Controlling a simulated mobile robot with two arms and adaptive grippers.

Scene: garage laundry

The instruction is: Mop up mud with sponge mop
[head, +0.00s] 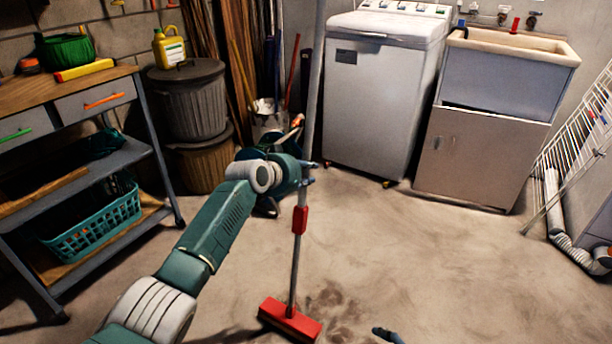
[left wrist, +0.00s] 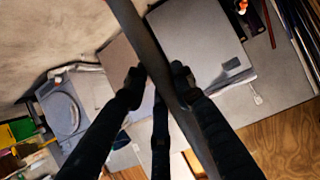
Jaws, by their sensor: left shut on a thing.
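The sponge mop has a grey pole (head: 296,262) with a red sleeve (head: 300,220) and a red head (head: 290,320). It stands nearly upright, head down at the floor. My left gripper (head: 308,172) is shut on the pole above the red sleeve. In the left wrist view the pole (left wrist: 150,50) runs between the fingers of the left gripper (left wrist: 158,74). The brown mud (head: 335,302) is a smeared patch on the floor just right of the mop head. A small dark tip (head: 388,335) at the bottom edge looks like part of my right gripper; the rest is cut off.
A shelf workbench (head: 130,72) with a teal basket (head: 95,228) stands at the left. Lidded bins (head: 190,105), a white washer (head: 375,110) and a sink cabinet (head: 480,160) line the back. A drying rack (head: 572,140) leans at the right. Open floor lies centre and right.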

